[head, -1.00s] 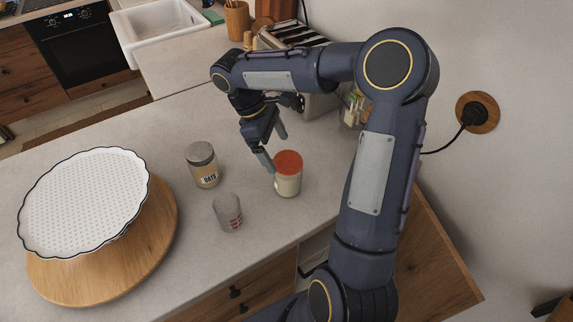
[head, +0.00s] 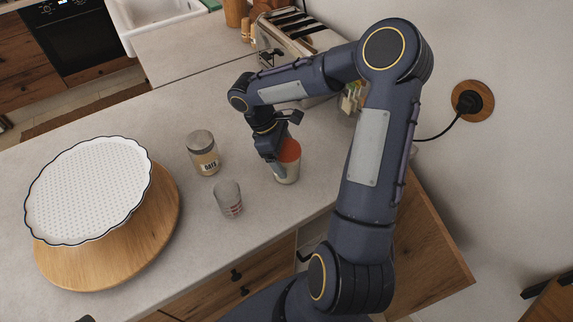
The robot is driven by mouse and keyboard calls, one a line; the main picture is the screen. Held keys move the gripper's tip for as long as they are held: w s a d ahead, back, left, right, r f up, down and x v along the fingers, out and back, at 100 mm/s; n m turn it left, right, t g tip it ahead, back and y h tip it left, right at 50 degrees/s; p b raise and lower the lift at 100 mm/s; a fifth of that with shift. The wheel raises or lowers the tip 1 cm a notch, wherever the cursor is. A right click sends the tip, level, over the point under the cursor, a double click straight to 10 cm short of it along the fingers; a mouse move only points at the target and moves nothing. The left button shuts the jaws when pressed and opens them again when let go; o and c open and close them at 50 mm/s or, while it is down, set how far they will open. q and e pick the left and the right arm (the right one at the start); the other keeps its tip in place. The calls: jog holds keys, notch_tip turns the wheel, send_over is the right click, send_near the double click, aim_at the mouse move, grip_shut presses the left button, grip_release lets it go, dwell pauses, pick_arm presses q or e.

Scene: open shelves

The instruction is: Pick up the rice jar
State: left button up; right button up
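A jar with a red-orange lid and pale contents (head: 290,174), which looks like the rice jar, stands upright on the grey counter (head: 130,110). I cannot read a label on it. My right gripper (head: 277,158) is at this jar, pointing down, with a finger overlapping the left side of its lid and body. The other finger is not clearly seen, so I cannot tell whether the gripper has closed on the jar. My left gripper is not in view.
A white scalloped tray (head: 90,190) sits over a round wooden board (head: 165,222) at left. A toaster (head: 300,38) stands behind my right arm.

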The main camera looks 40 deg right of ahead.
aim_at(284, 146)
jog(key=c, duration=1.3)
jog(key=shift+r, duration=0.5)
grip_shut()
notch_tip(284, 146, up, 2)
jog(key=shift+r, duration=0.2)
jog(key=s+a+r+b, duration=0.4)
jog(key=s+a+r, duration=0.5)
jog(key=a, duration=0.1)
jog(key=shift+s+a+r, duration=0.15)
jog(key=shift+s+r, duration=0.1)
jog(key=shift+r, duration=0.05)
